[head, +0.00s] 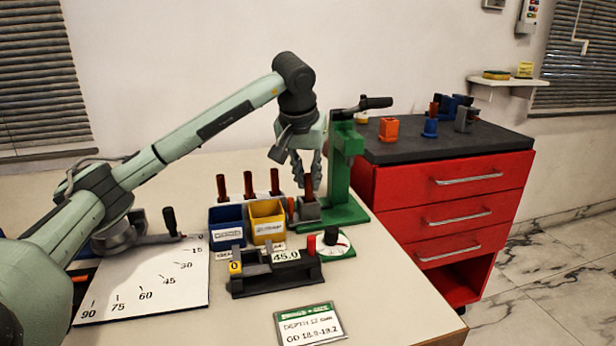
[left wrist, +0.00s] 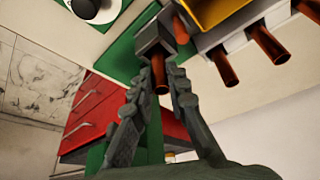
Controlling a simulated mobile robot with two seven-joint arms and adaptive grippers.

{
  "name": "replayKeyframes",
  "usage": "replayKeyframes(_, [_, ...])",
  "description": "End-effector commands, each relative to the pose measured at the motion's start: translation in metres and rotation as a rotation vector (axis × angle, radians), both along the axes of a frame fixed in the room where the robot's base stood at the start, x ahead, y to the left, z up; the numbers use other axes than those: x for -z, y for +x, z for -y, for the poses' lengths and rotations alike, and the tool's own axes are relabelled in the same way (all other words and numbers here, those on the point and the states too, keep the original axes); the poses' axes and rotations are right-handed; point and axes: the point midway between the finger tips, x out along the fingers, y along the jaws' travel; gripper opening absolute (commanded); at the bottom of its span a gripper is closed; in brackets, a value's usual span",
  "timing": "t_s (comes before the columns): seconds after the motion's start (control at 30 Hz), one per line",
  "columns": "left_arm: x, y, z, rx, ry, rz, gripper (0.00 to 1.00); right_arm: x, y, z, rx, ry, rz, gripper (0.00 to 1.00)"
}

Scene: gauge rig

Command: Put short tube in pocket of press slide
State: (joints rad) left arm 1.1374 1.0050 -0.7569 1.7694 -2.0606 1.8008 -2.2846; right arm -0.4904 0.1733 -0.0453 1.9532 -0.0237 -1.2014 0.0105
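A brown short tube (head: 308,187) stands upright at the grey press slide block (head: 309,210), low on the green press (head: 345,180). Its lower end meets the block's top and is hidden there, so how deep it sits in the pocket cannot be told. My left gripper (head: 308,178) points down with its fingertips on either side of the tube, seemingly closed on it. The left wrist view also shows the tube (left wrist: 160,80) between the fingers, with the grey block (left wrist: 150,40) beyond. My right gripper is not in view.
Several brown tubes (head: 248,185) stand in a rack behind a blue bin (head: 227,235) and a yellow bin (head: 267,231). A black gauge fixture (head: 275,278), a dial (head: 328,246) and an angle board (head: 150,275) lie in front. A red drawer cabinet (head: 450,185) stands right.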

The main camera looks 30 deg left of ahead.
Motion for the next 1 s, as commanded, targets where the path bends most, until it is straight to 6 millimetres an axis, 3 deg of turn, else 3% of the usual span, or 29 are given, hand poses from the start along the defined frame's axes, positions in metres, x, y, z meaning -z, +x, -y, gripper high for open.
replayKeyframes(0.03, [0.000, 0.000, 0.000, 0.000, 0.000, -0.001, 0.20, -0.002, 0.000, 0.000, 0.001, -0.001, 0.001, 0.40])
replayKeyframes(0.17, [0.000, 0.000, 0.000, 0.000, 0.000, -0.001, 0.36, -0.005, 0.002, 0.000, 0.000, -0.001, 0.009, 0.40])
replayKeyframes(0.57, [-0.008, -0.001, 0.001, 0.001, 0.000, 0.001, 0.36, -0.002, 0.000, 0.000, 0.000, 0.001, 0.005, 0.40])
replayKeyframes(1.0, [-0.089, -0.033, 0.013, 0.003, 0.000, 0.004, 0.36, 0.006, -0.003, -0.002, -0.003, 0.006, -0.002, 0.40])
